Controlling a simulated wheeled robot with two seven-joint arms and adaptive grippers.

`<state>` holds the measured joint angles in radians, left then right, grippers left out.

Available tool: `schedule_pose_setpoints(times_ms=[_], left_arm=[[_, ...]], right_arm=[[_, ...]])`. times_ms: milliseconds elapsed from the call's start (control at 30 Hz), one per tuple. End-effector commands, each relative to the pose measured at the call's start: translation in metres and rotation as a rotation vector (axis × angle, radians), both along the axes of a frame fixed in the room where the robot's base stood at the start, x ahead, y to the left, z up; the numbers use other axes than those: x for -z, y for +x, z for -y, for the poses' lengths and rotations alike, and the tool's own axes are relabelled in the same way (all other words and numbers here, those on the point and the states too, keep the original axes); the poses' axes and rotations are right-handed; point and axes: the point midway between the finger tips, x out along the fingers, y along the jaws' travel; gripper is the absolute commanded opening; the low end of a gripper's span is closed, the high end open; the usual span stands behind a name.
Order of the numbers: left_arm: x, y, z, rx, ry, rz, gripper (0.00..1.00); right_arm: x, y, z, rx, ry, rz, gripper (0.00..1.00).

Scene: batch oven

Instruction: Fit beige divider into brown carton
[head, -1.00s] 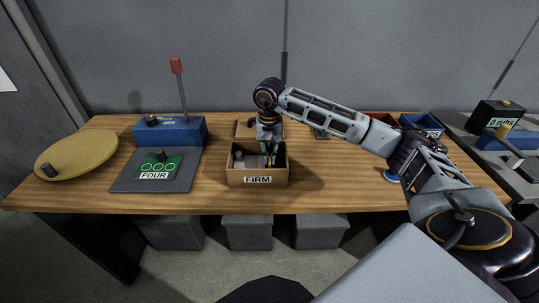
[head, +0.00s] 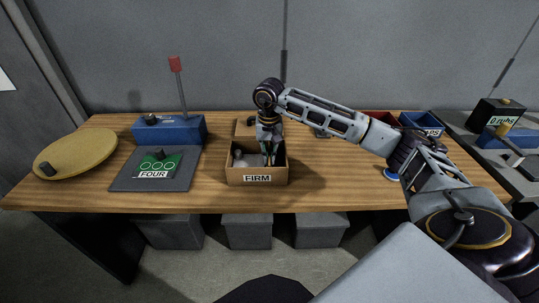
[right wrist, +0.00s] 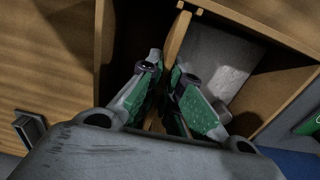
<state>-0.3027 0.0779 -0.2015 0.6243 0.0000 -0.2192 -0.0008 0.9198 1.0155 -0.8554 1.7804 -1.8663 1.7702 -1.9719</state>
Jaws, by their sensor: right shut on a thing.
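The brown carton (head: 240,176), labelled FIRM, stands open on the table near its front edge. My right gripper (head: 268,158) reaches down into it from above. In the right wrist view the gripper (right wrist: 167,88) is shut on the beige divider (right wrist: 178,38), a thin upright board between the fingers. The divider's far end is close to the carton wall (right wrist: 255,32); I cannot tell how deep it sits. A pale grey item (right wrist: 215,62) lies in the carton on one side of the divider. My left gripper is not in view.
A blue box with a red-topped lever (head: 170,130), a dark mat with a green FOUR card (head: 155,168) and a round yellowish board (head: 78,150) are on the left. Red and blue bins (head: 422,124) stand at the back right.

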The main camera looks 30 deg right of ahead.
Motion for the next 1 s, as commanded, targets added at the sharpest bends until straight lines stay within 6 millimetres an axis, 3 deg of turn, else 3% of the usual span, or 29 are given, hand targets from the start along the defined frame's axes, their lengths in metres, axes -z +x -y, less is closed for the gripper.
schedule_pose_setpoints(times_ms=[667,700,867,1000], left_arm=[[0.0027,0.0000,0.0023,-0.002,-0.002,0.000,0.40],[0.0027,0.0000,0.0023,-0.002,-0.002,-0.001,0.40],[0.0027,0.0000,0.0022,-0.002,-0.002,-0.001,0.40],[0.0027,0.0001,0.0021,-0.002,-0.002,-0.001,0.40]], right_arm=[[0.0033,0.0000,0.0001,0.000,0.000,0.000,0.00],[0.0032,0.0000,0.0001,0.000,0.000,0.000,0.10],[0.0032,-0.0001,0.0001,0.000,0.000,0.000,0.31],[0.0032,0.0000,0.0000,0.000,0.000,0.000,0.32]])
